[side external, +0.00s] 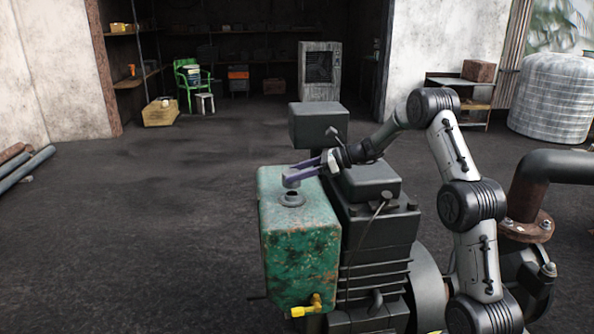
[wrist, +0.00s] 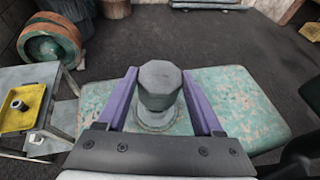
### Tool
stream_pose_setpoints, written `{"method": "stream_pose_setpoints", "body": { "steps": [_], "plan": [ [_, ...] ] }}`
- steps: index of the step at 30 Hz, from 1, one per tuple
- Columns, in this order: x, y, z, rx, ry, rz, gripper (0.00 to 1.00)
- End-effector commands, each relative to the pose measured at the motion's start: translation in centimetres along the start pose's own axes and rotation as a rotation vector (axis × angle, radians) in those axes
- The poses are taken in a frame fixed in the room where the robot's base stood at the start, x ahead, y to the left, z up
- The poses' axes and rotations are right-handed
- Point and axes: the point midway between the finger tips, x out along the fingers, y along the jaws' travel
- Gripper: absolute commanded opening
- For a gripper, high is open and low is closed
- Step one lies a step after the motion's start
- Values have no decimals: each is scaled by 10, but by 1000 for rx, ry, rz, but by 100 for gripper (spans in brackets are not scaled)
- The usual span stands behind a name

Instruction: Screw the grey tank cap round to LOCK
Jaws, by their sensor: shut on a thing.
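The green, worn tank (side external: 300,245) stands beside the dark engine in the side view, with a dark filler neck (side external: 291,199) on its top. The tank top also shows in the wrist view (wrist: 245,105). My gripper (side external: 293,177) has purple fingers and is shut on the grey cap (side external: 290,183). The cap appears a little above the neck, apart from it. In the wrist view the faceted cap (wrist: 160,83) sits between my two fingers (wrist: 159,76) and hides most of the neck. No LOCK mark is legible.
The engine (side external: 378,235) with its upper boxes stands right of the tank. A yellow tap (side external: 308,307) sticks out low on the tank. In the wrist view, a yellow tray (wrist: 20,108) holding a dark part lies on a stand at left. Open floor lies beyond the tank.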

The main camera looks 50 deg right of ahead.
Motion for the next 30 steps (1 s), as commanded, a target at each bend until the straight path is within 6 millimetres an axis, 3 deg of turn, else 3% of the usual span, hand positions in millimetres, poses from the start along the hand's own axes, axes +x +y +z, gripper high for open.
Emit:
{"method": "stream_pose_setpoints", "body": {
  "steps": [13,30],
  "plan": [
    [0,0,-1,0,0,0,10],
    [7,0,-17,1,0,0,10]
  ]
}}
